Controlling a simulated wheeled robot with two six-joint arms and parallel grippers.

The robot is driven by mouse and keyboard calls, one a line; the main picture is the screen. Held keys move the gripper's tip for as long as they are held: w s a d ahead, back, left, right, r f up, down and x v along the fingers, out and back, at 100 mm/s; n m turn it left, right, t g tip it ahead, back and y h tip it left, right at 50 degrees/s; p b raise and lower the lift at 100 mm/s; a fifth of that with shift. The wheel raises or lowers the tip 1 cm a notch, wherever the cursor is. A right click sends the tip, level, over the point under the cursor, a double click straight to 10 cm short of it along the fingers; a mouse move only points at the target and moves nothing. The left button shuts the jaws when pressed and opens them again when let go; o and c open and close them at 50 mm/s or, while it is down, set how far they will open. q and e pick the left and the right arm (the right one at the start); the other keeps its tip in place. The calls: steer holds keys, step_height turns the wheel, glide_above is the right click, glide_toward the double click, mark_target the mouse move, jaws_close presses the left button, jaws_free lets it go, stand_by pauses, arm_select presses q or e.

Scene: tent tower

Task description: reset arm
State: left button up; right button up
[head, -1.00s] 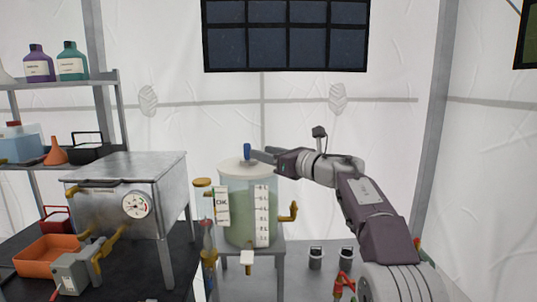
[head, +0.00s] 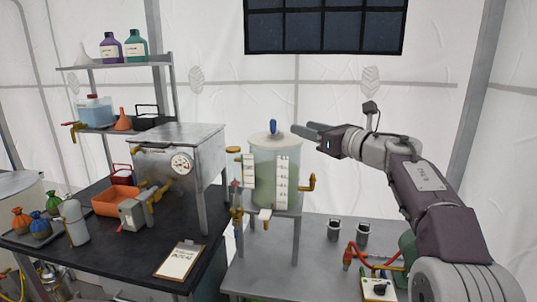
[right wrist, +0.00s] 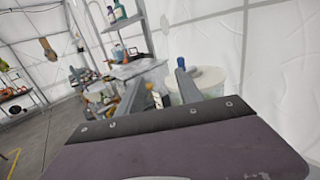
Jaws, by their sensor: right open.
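My right gripper (head: 307,132) is open and empty in the head view. Its fingers point left, just right of the blue knob (head: 273,126) on the lid of the clear tank (head: 264,165). The fingers look apart from the knob. In the right wrist view the two fingers (right wrist: 160,90) stand apart, with the pale tank lid (right wrist: 208,78) just beyond the right one. The tank holds green liquid and has white scale labels and brass taps. My left gripper is in neither view.
A metal box with a gauge (head: 181,160) stands left of the tank on a dark table (head: 130,245). An orange tray (head: 115,201), a clipboard (head: 181,261) and small sacks lie there. A shelf (head: 118,64) holds bottles. Two dark cups (head: 334,230) stand on the grey table (head: 310,265).

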steer(key=s+d+f+m+g+h+p, duration=0.1)
steer(key=s+d+f+m+h+p, duration=0.15)
steer(key=f+m, duration=0.55)
steer(key=s+d+f+m+h+p, duration=0.15)
steer(key=f+m+h, duration=0.35)
steer(key=m, duration=0.5)
steer(key=s+d+f+m+g+h+p, duration=0.1)
steer(key=s+f+m+h+p, duration=0.15)
steer(key=f+m, duration=0.65)
arm_select(q)
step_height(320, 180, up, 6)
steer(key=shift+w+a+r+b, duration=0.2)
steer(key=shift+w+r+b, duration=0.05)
steer(key=shift+b, duration=0.15)
arm_select(e)
steer(key=s+d+f+m+g, duration=0.1)
steer(key=s+f+m+g, duration=0.4)
steer(key=s, duration=0.8)
steer(key=s+f+m+g+h, duration=0.1)
steer(key=s+f+m+g, duration=0.5)
steer(key=s+f+m, duration=0.6)
step_height(320, 180, down, 3)
steer(key=shift+s+d+r, duration=0.1)
steer(key=shift+s+d, duration=0.3)
steer(key=shift+s, duration=0.6)
